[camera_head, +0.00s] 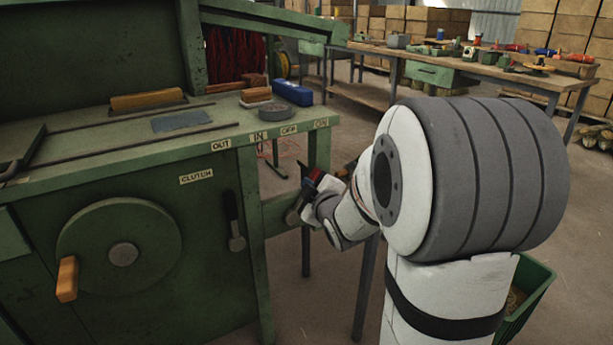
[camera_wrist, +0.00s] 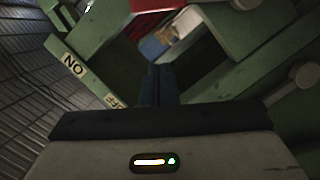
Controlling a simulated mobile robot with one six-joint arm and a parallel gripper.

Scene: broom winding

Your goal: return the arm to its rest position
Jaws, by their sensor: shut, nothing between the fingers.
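My gripper (camera_wrist: 160,72) shows in the wrist view as two dark fingers closed together, with nothing held between them. It points at green machine parts, with a red piece (camera_wrist: 150,8) and a small blue and white piece (camera_wrist: 162,44) beyond the tips; I cannot tell if it touches any of them. In the head view my white arm (camera_head: 350,215) reaches left to the right end of the green machine (camera_head: 90,172), below the ON label (camera_head: 321,124). The fingers are small and partly hidden there.
The machine front has a handwheel (camera_head: 122,250) with a wooden handle and a clutch lever (camera_head: 234,222). A brush (camera_head: 255,94), a grey round tin (camera_head: 265,110) and a blue box (camera_head: 293,92) sit on its top. A green bin (camera_head: 532,285) stands behind my arm. Open floor lies towards the back bench (camera_head: 460,62).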

